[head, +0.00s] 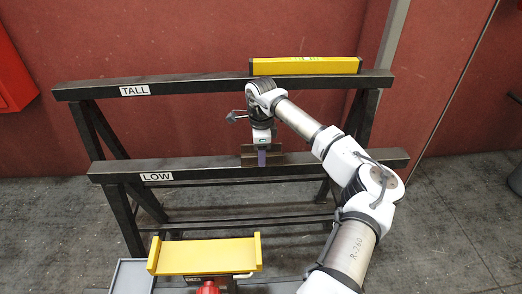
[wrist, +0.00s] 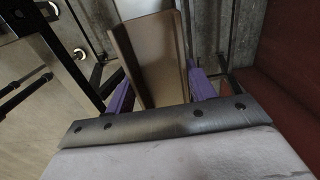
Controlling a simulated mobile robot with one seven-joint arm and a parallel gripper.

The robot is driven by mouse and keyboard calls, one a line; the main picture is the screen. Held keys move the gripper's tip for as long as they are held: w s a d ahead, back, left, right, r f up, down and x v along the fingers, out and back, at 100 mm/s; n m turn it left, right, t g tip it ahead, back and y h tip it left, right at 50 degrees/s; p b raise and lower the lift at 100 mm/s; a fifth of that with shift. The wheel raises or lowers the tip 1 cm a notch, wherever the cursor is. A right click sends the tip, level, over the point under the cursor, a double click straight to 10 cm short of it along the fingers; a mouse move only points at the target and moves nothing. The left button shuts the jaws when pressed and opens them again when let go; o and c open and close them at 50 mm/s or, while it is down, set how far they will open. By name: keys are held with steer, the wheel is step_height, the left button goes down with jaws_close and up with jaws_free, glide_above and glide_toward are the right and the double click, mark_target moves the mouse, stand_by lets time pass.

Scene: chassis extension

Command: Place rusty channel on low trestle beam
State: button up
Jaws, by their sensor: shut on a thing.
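The rusty channel (head: 275,158) is a short brown U-shaped piece at the middle of the low trestle beam (head: 345,163), the dark beam labelled LOW. My gripper (head: 262,158) points down there, its purple fingers shut on the channel. In the wrist view the channel (wrist: 150,60) lies between the two purple fingers of my gripper (wrist: 160,92), its open side facing the camera. The channel overlaps the beam in the head view; I cannot tell whether it touches it.
A yellow tray-like holder (head: 205,256) stands in front, above a red part (head: 208,287). A red box (head: 12,75) is on the wall at left. The low beam's right part is clear.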

steer(key=o, duration=1.5)
steer(key=shift+o, duration=0.2)
step_height(320, 180, up, 12)
steer(key=b, duration=0.2)
